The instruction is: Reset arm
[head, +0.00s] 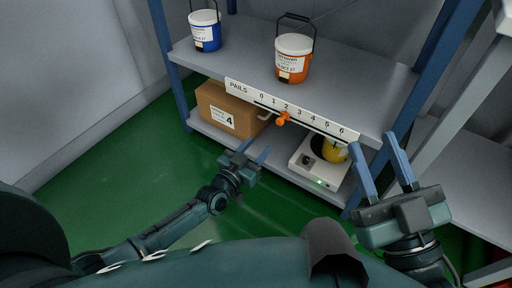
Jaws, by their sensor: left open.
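My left gripper (254,151) is open and empty, low over the green floor in front of the shelf's lower level. Its arm comes in from the left. My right gripper (374,145) is open, with its two blue fingers spread wide and pointing up the picture at the shelf's right end. Nothing shows between its fingers. Neither gripper appears to hold anything.
A blue-post shelf (235,57) bears a blue pail (205,34) and an orange pail (292,62). An orange pointer (283,119) sits on its PAILS scale (323,127). Below are a cardboard box (226,108) and a white device (316,170) with a yellow object (334,152). Green floor (115,170) is clear at left.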

